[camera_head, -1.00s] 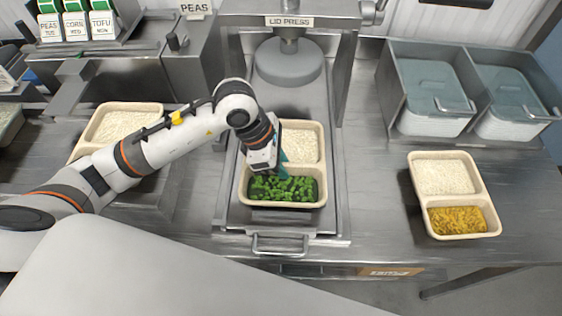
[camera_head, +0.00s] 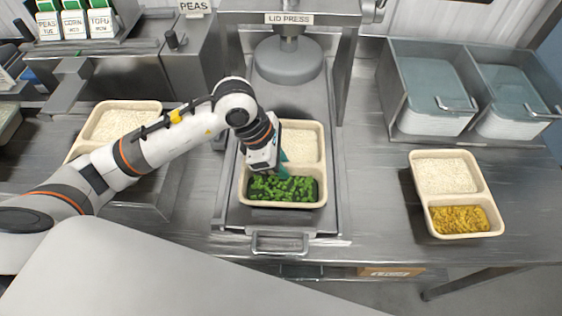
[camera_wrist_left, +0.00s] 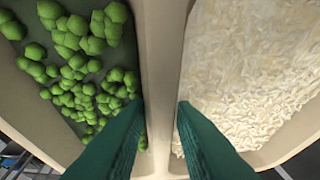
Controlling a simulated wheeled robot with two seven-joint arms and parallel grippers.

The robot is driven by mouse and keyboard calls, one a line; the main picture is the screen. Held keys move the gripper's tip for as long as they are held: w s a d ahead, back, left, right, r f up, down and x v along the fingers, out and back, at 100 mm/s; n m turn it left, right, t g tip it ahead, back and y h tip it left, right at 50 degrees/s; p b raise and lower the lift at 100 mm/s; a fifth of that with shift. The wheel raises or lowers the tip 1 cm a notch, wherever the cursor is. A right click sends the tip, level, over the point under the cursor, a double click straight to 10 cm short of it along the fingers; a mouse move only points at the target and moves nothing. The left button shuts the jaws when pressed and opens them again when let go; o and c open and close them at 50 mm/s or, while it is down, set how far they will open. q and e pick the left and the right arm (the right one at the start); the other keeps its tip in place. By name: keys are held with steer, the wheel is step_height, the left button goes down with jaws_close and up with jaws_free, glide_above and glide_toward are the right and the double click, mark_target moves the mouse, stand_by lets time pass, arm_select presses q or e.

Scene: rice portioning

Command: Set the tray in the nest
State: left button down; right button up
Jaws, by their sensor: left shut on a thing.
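A beige two-compartment tray (camera_head: 322,190) sits over the sliding plate of the lid press, with rice (camera_head: 301,141) in its far compartment and green peas (camera_head: 283,188) in its near one. My left gripper (camera_head: 284,168) reaches down to the tray's middle. In the left wrist view, the green fingers (camera_wrist_left: 160,130) are shut on the divider wall (camera_wrist_left: 163,60) between peas and rice. The nest (camera_head: 290,222) is the recessed metal plate under the tray; the tray hides most of it. I cannot tell whether the tray touches its floor. My right gripper is not in view.
The lid press (camera_head: 288,62) stands behind the tray, its handle (camera_head: 280,244) in front. Another rice tray (camera_head: 162,112) lies left under my arm. A rice-and-corn tray (camera_head: 491,190) sits right. Bare counter lies between press and right tray.

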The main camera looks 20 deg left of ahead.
arm_select(q)
steer(key=shift+d+f+b, duration=0.1)
steer(key=shift+f+b, duration=0.05)
steer(key=shift+b, duration=0.3)
stand_by(0.4)
steer(key=c, duration=1.2)
jaws_free()
steer(key=shift+s, duration=0.1)
steer(key=shift+o, duration=0.5)
steer(key=o, duration=0.4)
